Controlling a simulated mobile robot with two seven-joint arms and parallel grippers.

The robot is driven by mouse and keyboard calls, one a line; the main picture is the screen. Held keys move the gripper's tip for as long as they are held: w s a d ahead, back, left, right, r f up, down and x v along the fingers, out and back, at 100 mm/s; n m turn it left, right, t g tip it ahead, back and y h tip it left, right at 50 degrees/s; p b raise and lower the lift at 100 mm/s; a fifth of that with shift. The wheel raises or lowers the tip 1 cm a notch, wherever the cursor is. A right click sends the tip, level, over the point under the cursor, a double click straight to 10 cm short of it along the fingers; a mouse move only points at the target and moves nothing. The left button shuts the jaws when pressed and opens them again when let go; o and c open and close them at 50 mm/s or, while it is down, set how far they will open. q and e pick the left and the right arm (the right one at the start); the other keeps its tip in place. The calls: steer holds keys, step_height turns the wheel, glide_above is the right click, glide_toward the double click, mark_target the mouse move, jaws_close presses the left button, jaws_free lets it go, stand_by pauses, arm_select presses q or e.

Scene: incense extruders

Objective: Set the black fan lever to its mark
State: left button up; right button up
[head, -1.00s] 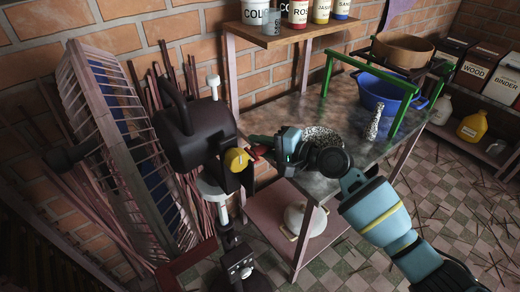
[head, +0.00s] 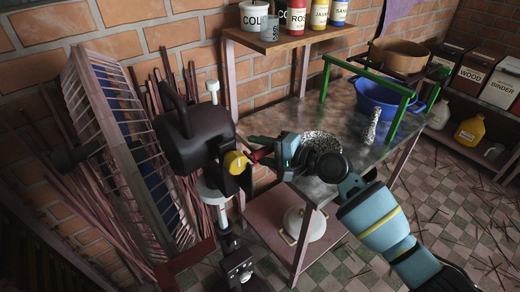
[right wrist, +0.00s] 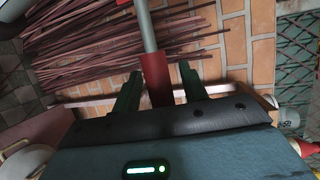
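My right gripper (head: 264,149) is beside a black barrel-shaped machine (head: 190,135) with a yellow round cap (head: 234,163). A red grip (head: 262,154) shows between the cap and my fingers. In the right wrist view, my right gripper (right wrist: 158,92) is open, with one finger on each side of the red grip (right wrist: 156,76) at the end of a grey rod (right wrist: 146,25). Narrow gaps show beside the grip. I cannot clearly pick out a black fan lever or its mark. My left gripper is not in view.
A slatted rack (head: 125,150) leans at the left by a brick wall. The metal-topped table (head: 300,112) carries a speckled bowl (head: 320,140), a speckled cone (head: 370,128), a blue pot (head: 382,97) and a green frame (head: 405,112). A white pot (head: 302,222) sits on its lower shelf.

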steer(key=v, duration=0.7)
steer(key=shift+s+d+r, duration=0.1)
steer(key=shift+s+d, duration=0.1)
steer(key=shift+d, duration=0.15)
steer(key=s+d+f+n+t+h+p, duration=0.1)
steer(key=s+d+f+h, duration=0.15)
steer(key=s+f, duration=0.55)
steer(key=s+d+f+n+h, duration=0.1)
steer(key=s+f+n+h, duration=0.3)
steer(key=f, duration=0.8)
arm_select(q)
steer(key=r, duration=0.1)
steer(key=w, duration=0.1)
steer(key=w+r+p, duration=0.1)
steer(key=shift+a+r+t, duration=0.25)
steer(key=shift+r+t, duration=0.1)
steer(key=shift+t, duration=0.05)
arm_select(e)
steer(key=s+d+f+n+h, duration=0.1)
steer(key=s+d+f, duration=0.1)
steer(key=s, duration=0.6)
steer(key=s+d+f+n+h, duration=0.2)
steer(key=s+d+f, duration=0.1)
steer(key=s, duration=0.6)
steer(key=s+d+f+n+g+h, duration=0.1)
steer(key=s+d+f, duration=0.1)
steer(key=s+f, duration=0.3)
steer(key=s, duration=0.3)
steer(key=shift+s+d+n+h, duration=0.3)
steer(key=shift+h, duration=0.05)
